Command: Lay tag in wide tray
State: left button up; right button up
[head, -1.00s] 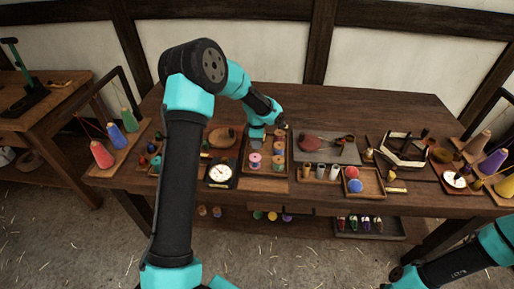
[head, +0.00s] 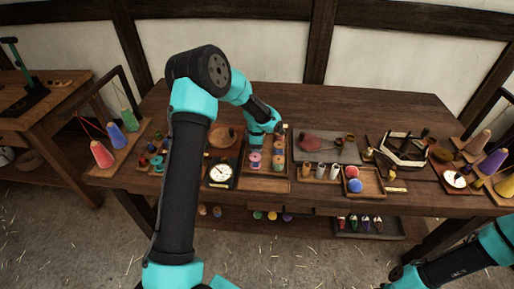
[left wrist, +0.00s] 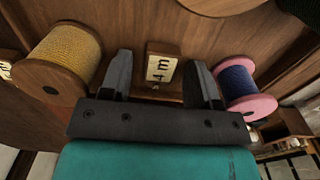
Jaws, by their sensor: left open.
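The tag (left wrist: 162,66) is a small wooden block with a pale label reading "4 m", seen in the left wrist view. My left gripper (left wrist: 158,62) is open, with one finger on each side of the tag; I cannot tell whether they touch it. In the head view my left gripper (head: 264,142) is over a wooden tray (head: 263,185) holding several spools; the tag is not clear there. I cannot tell for sure that this is the wide tray. Of my right arm (head: 460,268), only a part shows at the lower right; its gripper is not clearly visible.
A yellow spool (left wrist: 62,58) and a blue spool with pink flanges (left wrist: 240,84) flank the fingers closely. A dial gauge (head: 220,173) stands left of the tray. White and brown cylinders (head: 320,171) and a tray with red and blue balls (head: 372,184) are to its right.

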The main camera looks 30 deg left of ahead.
pick_arm(q)
jog(key=shift+r, duration=0.1)
notch_tip(320, 180, up, 12)
dwell(0.7)
dwell(0.5)
